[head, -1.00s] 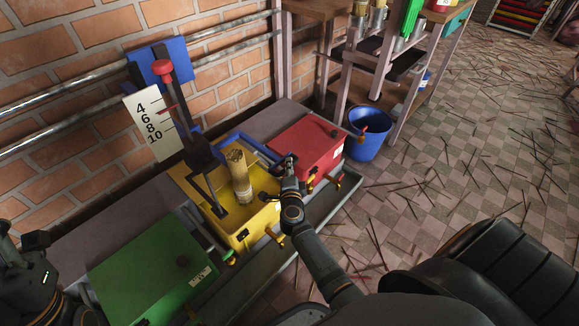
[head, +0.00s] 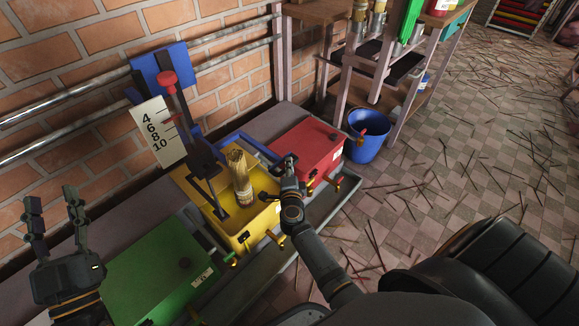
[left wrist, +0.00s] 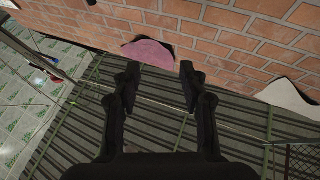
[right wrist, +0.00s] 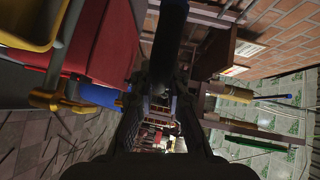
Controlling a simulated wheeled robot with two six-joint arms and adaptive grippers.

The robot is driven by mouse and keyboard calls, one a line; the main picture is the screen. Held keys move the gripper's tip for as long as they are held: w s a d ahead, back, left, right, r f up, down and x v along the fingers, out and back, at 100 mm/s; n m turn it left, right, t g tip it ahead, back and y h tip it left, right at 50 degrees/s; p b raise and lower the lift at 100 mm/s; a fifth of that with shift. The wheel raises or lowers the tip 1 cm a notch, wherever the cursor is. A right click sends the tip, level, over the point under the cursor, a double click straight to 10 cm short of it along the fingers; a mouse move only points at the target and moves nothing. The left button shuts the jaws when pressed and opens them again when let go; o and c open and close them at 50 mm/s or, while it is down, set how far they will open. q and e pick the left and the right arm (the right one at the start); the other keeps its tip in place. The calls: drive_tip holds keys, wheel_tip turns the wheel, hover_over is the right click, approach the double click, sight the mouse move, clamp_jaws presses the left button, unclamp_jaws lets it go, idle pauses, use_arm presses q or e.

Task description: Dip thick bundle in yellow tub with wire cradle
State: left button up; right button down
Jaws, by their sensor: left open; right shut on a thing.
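The yellow tub (head: 256,226) stands between a green and a red lidded tub. The thick bundle (head: 240,177) of tan sticks stands nearly upright in it, its lower end paler. A blue bar (head: 232,138), apparently the wire cradle's handle, runs behind the bundle along the tub's far right side. My right gripper (head: 287,163) is shut on the bar's near end; a dark bar (right wrist: 170,35) shows between its fingers in the right wrist view. Any wire under the bundle is hidden. My left gripper (head: 53,205) is open and empty, raised left of the green tub; its spread fingers show in the left wrist view (left wrist: 159,85).
A red-knobbed lever (head: 169,80) and a white scale plate (head: 157,132) stand behind the yellow tub. The green tub (head: 165,275) and red tub (head: 308,145) flank it. A blue bucket (head: 367,140) stands on the floor at right. The brick wall bounds the back.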

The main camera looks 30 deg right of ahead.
drive_tip(key=shift+r+p, duration=0.6)
drive_tip(key=shift+r, duration=0.1)
use_arm(q)
wheel_tip(320, 180, down, 22)
drive_tip(key=s+g+p, duration=0.2)
drive_tip(key=g, duration=0.9)
use_arm(e)
drive_tip(key=shift+r, duration=0.7)
wheel_tip(320, 180, up, 2)
drive_tip(key=shift+p, duration=0.95)
use_arm(q)
drive_tip(key=s+f+g+y+p, duration=0.1)
drive_tip(key=s+f+g+p, duration=0.3)
drive_tip(key=s, duration=0.3)
drive_tip(key=s+f+g+p, duration=0.1)
drive_tip(key=s+f+g, duration=0.4)
drive_tip(key=s+g, duration=0.15)
use_arm(e)
wheel_tip(320, 180, up, 4)
drive_tip(key=shift+w+r, duration=0.1)
drive_tip(key=shift+r, duration=0.15)
use_arm(q)
drive_tip(key=s+a+f+y+p, duration=0.1)
drive_tip(key=s+a+f+p, duration=0.1)
drive_tip(key=f, duration=0.5)
drive_tip(key=shift+a+f+n+g+p, duration=0.35)
drive_tip(key=shift+a+p, duration=0.55)
drive_tip(key=shift+p, duration=0.45)
use_arm(e)
drive_tip(key=shift+r, duration=1.9)
